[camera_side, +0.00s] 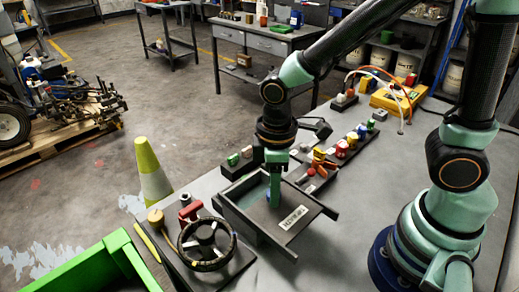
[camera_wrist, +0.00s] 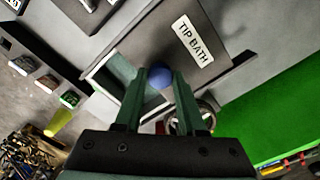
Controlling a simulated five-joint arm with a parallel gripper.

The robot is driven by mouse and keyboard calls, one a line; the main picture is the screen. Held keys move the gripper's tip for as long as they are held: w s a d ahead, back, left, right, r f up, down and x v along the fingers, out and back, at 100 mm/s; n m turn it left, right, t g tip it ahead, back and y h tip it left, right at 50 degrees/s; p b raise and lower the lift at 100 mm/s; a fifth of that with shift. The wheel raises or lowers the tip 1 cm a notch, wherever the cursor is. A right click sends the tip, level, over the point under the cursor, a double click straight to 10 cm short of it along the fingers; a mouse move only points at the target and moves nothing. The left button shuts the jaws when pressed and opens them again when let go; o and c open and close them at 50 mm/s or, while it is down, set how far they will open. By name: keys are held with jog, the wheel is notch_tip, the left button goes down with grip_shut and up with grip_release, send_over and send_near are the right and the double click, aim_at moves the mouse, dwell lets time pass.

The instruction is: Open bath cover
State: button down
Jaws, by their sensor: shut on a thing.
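The bath cover (camera_side: 262,212) is a flat dark plate with a white label; in the wrist view the label on the cover (camera_wrist: 207,62) reads "TIP BATH". A round blue knob (camera_wrist: 159,77) stands on the cover. My gripper (camera_side: 274,200) reaches down from above; in the wrist view the fingers of my gripper (camera_wrist: 160,82) are shut on the knob, one on each side. The bath (camera_side: 240,187) is a dark box, partly uncovered at its left and back, with a pale greenish interior. The cover lies over the rest of it.
A steering wheel (camera_side: 207,244) and a red-handled part (camera_side: 190,212) stand in front-left of the bath. Coloured blocks (camera_side: 342,148) line a strip behind it. A green bin (camera_side: 100,268) and a yellow-and-white cone (camera_side: 152,172) are at left. The tabletop right of the bath is clear.

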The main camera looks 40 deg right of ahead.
aim_at(283, 209)
jog(key=shift+s+r, duration=0.1)
jog(key=shift+s, duration=1.2)
jog(key=c, duration=0.5)
grip_release()
notch_tip(283, 209, up, 12)
jog(key=w+d+r+m+t, duration=0.2)
jog(key=d+m+t, duration=0.3)
jog(key=d+m, duration=0.4)
jog(key=w+d, duration=0.1)
jog(key=d, duration=0.2)
jog(key=shift+r+t, duration=0.2)
jog(key=shift+t, duration=0.1)
